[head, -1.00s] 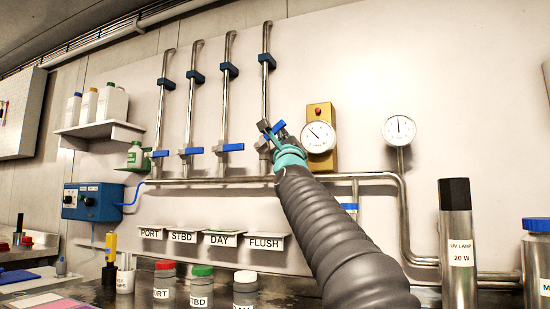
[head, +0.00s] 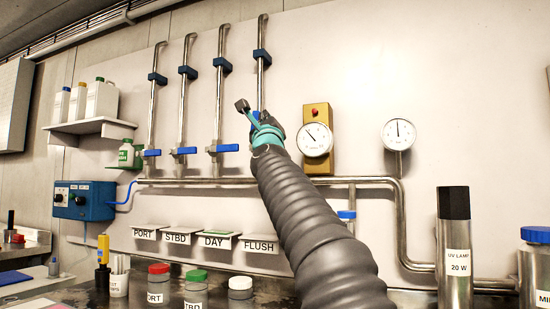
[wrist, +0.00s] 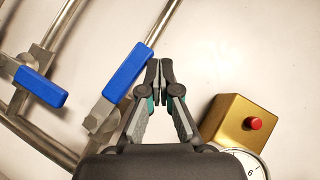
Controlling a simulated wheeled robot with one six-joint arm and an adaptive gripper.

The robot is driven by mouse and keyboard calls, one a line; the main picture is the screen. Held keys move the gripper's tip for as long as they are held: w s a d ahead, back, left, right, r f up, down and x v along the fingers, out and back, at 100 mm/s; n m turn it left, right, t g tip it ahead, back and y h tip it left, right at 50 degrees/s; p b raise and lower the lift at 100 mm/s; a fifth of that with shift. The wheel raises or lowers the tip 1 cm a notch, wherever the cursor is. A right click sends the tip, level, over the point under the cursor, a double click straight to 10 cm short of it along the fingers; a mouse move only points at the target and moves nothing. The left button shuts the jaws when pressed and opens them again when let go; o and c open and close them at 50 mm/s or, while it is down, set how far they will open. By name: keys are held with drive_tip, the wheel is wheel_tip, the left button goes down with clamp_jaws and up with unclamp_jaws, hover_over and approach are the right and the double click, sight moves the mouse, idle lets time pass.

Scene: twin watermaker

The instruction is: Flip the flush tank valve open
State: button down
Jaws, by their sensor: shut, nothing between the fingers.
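The flush valve's blue handle (wrist: 127,70) is on the fourth, rightmost upright pipe in the wrist view. It lies in line with its pipe, rising from a grey valve body (wrist: 98,118). In the head view only a bit of blue (head: 257,116) shows behind my gripper (head: 245,108). In the wrist view my gripper (wrist: 166,76) is shut and empty, its fingertips just right of the handle; I cannot tell whether they touch. The neighbouring day valve handle (wrist: 40,87) lies across its pipe, as it does in the head view (head: 224,148).
A gold box (head: 318,118) with a red button and a gauge (head: 315,139) is close to the right of my gripper. The port (head: 151,153) and stbd (head: 183,151) handles lie crosswise further left. Labelled jars and bottles stand on the bench below.

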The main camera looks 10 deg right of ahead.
drive_tip(key=shift+w+a+r, duration=0.15)
drive_tip(key=shift+a+r, duration=0.05)
drive_tip(key=shift+a, duration=0.1)
idle(0.4)
drive_tip(key=s+d+b, duration=0.5)
drive_tip(key=s, duration=0.6)
drive_tip(key=shift+s+d, duration=0.35)
drive_tip(key=shift+s+f, duration=0.1)
drive_tip(key=shift+f, duration=0.05)
